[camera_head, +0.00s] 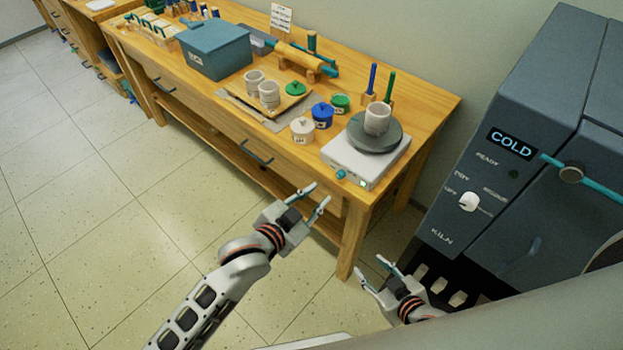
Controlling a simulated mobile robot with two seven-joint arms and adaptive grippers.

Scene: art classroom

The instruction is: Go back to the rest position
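My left gripper (318,199) is in the lower middle of the head view, over the floor just in front of the table. Its two fingers are spread apart with nothing between them. My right gripper (369,272) is further right and lower, in front of the dark lower part of the kiln. Its fingers are also spread and empty. Most of my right arm is hidden behind a pale surface at the lower right. Neither gripper visibly touches anything.
A wooden table (182,68) holds a wheel with a cup (377,118), a wooden tray (290,104) with two cups, lidded jars including a blue one (322,116), and a blue-grey box (215,48). A grey kiln (500,120) reading COLD stands right. Tiled floor (90,210) is clear at left.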

